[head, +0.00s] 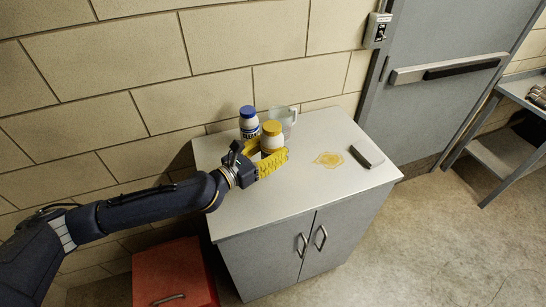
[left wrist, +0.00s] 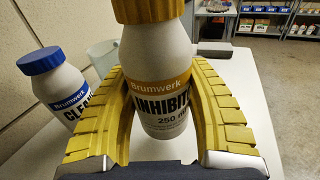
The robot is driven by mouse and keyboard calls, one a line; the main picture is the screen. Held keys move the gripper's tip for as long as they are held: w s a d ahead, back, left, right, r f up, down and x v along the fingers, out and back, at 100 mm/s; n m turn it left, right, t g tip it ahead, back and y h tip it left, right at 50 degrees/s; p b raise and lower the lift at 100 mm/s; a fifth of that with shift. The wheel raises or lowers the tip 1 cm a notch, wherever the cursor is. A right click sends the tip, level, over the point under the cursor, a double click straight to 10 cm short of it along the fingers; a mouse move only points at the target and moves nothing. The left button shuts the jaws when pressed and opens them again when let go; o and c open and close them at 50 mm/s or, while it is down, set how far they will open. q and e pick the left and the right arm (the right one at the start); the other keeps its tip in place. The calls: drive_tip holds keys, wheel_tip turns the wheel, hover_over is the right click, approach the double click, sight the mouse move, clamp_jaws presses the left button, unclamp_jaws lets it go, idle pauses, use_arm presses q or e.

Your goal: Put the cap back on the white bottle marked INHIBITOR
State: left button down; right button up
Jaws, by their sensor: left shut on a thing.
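The white INHIBITOR bottle (left wrist: 158,58), with an orange label band, stands upright between the yellow fingers of my left gripper (head: 270,163). The gripper is shut on the bottle's body. The bottle (head: 271,144) also shows in the head view, on the cabinet top. A yellow-orange cap (head: 272,128) sits on its top. The cap also shows at the upper edge of the left wrist view (left wrist: 148,9), partly cut off; I cannot tell how tightly it is seated. My right gripper is not in view.
A white bottle with a blue cap (head: 249,123) stands close behind, left of the INHIBITOR bottle. A clear jug (head: 288,117) is behind it. A yellow puddle (head: 328,159) and a dark-topped block (head: 367,155) lie to the right on the grey cabinet top (head: 312,195).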

use_arm(q)
drive_tip(key=shift+f, duration=1.9)
drive_tip(key=shift+f, duration=0.1)
drive_tip(key=c, duration=0.6)
unclamp_jaws()
drive_tip(key=v, duration=1.2)
